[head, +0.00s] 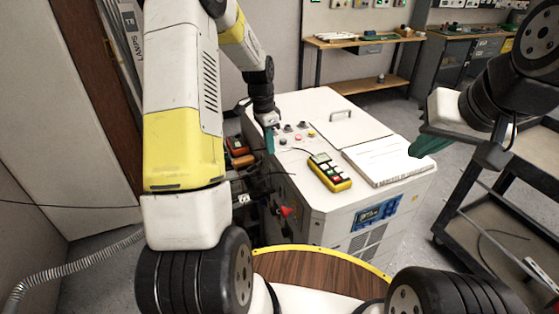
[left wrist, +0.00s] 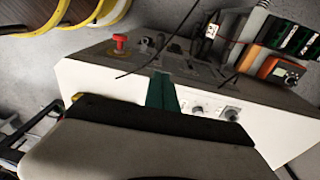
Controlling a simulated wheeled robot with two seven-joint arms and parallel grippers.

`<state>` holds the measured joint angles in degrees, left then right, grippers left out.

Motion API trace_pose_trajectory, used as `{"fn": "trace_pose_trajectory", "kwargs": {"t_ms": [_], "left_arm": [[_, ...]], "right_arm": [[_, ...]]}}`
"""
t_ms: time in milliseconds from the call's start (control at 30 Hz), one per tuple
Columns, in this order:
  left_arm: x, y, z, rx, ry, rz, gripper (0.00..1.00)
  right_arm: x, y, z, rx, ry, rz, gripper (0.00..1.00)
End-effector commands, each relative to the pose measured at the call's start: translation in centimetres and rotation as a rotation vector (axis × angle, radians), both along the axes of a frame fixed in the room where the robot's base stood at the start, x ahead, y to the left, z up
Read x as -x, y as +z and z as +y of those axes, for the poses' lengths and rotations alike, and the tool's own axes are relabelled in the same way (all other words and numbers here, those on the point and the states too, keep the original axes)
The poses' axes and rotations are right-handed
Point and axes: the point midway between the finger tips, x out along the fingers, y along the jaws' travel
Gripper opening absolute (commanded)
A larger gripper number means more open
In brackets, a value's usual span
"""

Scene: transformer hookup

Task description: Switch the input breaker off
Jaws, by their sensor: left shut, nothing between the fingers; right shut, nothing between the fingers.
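The white transformer cabinet (head: 330,205) stands in front of me. My left gripper (head: 269,140) has teal fingers, shut and empty, pointing down at the cabinet's left top edge, near its knobs. In the left wrist view the shut fingers (left wrist: 162,92) lie over the edge between the white top and the dark side panel (left wrist: 90,55). That panel carries a red knob (left wrist: 120,42) and several small dark fittings. I cannot tell which fitting is the input breaker, or its position. My right gripper (head: 430,146) is shut and empty, right of the cabinet.
A yellow handheld device (head: 330,172) and a white booklet (head: 388,160) lie on the cabinet top. Orange meters (head: 240,155) and cables are at its left side. A dark cart (head: 500,215) stands at right. Workbenches line the back wall.

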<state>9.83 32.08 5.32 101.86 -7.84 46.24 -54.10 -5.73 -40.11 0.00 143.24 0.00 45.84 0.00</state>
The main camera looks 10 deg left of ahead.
Motion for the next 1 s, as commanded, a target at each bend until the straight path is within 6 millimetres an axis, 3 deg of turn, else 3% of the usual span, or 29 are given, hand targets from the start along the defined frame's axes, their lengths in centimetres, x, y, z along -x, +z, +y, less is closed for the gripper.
{"fn": "trace_pose_trajectory", "kwargs": {"t_ms": [167, 600, 800, 1000], "left_arm": [[0.1, -1.7, -0.2, 0.0, 0.0, 0.004, 0.0], [0.4, -10.6, -1.0, -0.001, 0.002, 0.004, 0.0], [1.4, -12.7, -0.3, 0.0, 0.002, 0.002, 0.0], [1.7, -13.4, -0.1, 0.0, 0.002, 0.0, 0.0]], "right_arm": [[0.0, 0.0, 0.0, 0.0, 0.0, 0.0, 0.0], [0.0, 0.0, 0.0, 0.0, 0.0, 0.0, 0.0], [0.0, 0.0, 0.0, 0.0, 0.0, 0.0, 0.0], [0.0, 0.0, 0.0, 0.0, 0.0, 0.0, 0.0]]}}
